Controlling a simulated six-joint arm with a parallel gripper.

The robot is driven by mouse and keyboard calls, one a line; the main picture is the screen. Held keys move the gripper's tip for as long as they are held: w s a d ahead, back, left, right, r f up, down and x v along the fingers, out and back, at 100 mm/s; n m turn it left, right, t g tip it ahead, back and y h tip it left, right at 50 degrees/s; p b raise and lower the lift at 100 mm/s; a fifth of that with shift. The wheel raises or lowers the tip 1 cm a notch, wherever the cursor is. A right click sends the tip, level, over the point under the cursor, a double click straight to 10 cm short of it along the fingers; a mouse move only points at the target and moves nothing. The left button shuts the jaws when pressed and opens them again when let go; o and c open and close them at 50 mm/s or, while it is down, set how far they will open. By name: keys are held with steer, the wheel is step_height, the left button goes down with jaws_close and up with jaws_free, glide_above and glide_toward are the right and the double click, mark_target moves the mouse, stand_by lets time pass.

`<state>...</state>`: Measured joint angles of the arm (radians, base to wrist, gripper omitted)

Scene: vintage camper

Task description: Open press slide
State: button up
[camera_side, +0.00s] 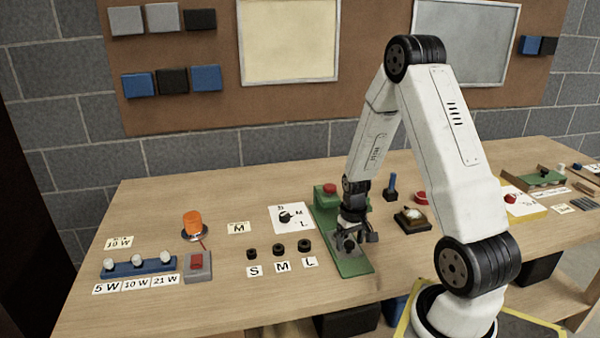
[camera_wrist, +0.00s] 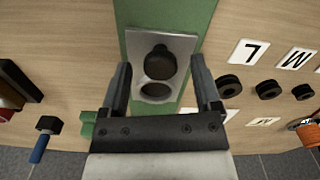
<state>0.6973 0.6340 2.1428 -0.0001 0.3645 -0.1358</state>
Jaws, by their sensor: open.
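The press has a long green base (camera_side: 352,266), which also shows in the wrist view (camera_wrist: 163,12). On it sits a grey metal slide plate (camera_wrist: 190,45) with a black knob (camera_wrist: 160,62) and a dark round recess (camera_wrist: 155,92) beside it. A green block with a red button (camera_side: 329,188) stands at the far end of the base. My gripper (camera_wrist: 160,70) is open, pointing down over the slide, with one finger on each side of the knob. I cannot tell whether the fingers touch it. In the side view my gripper (camera_side: 355,238) hides most of the slide.
Black rings (camera_side: 279,251) lie by the S, M and L labels left of the press. A dial card (camera_side: 293,217) lies behind them. A blue-handled switch (camera_side: 392,187) and a box with a pale dome (camera_side: 411,219) stand to the right.

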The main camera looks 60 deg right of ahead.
steer(key=shift+r, duration=3.9)
steer(key=shift+a, duration=0.1)
steer(key=a+r+n+t, duration=0.2)
steer(key=a+r+n, duration=0.2)
steer(key=a, duration=1.9)
steer(key=shift+w+r+n+t, duration=0.2)
steer(key=shift+w+n+t, duration=0.1)
steer(key=shift+n, duration=0.9)
